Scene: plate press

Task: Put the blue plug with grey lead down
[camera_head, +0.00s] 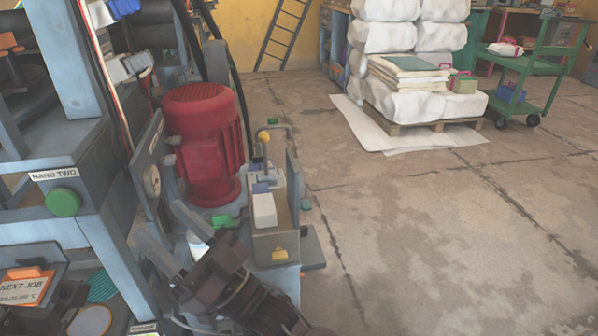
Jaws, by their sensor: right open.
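My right gripper (160,220) reaches in from the bottom centre, its two grey fingers spread apart with nothing seen between them. They are in front of the press's grey side panel, below the red motor (205,140). I cannot make out a blue plug with a grey lead for certain. A small blue piece (262,188) sits on a white block beside the motor, and another blue piece (124,7) is at the top left near white connectors and cables. A dark part at the bottom left looks like my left gripper (62,300); its fingers are unclear.
A green button (63,202) is under the "HAND TWO" label. A "NEXT JOB" card (24,288) is at the lower left. A pallet (425,122) of white bales and a green trolley (535,62) stand at the back. The floor (440,240) at right is clear.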

